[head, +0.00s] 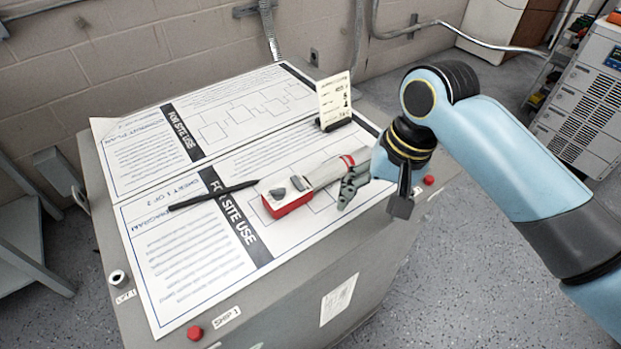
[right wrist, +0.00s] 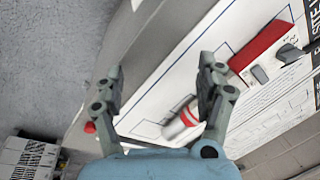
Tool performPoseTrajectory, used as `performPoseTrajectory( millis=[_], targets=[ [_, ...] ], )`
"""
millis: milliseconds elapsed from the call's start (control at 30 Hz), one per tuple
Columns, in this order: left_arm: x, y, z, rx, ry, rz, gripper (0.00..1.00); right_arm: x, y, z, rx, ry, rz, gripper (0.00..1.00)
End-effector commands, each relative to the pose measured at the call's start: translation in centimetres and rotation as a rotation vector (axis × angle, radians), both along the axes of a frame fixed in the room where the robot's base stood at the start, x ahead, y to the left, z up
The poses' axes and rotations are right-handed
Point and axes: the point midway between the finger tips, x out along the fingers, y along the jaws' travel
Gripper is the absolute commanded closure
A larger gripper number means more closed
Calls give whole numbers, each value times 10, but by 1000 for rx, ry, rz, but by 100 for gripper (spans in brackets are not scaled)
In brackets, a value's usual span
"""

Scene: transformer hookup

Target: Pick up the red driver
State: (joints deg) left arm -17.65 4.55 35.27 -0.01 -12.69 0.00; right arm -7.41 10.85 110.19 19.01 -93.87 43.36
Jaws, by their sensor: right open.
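The red driver (head: 289,205) lies on the printed sheets on top of the grey cabinet. My right gripper (head: 354,182) is open at the handle end, at the right edge of the sheets. In the right wrist view, the driver's red side (right wrist: 260,45) is at upper right, and its banded grey handle (right wrist: 184,122) shows between the open fingers (right wrist: 160,85), closer to the right finger. Part of the handle is hidden by that finger. My left gripper is not in view.
A small card in a black stand (head: 334,100) is upright behind the handle.

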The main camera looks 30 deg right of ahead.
Motion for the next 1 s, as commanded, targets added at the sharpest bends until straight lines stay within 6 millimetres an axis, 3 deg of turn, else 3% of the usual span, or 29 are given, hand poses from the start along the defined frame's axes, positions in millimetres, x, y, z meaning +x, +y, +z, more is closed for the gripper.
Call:
performPoseTrajectory(
  millis=[200, 300, 400, 500, 700, 1000],
  targets=[
    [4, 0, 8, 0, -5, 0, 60, 67, 2, 50, 171, 172, -398, 27],
    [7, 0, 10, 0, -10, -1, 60, 89, 2, 75, 230, 266, -564, 27],
    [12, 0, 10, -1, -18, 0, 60, 101, 2, 87, 262, 326, -665, 27],
    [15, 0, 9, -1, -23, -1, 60, 105, 5, 83, 276, 355, -706, 27],
    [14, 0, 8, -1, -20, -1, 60, 104, 19, 52, 276, 356, -710, 27],
    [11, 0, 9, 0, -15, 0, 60, 100, 33, 25, 275, 356, -708, 27]
  ],
)
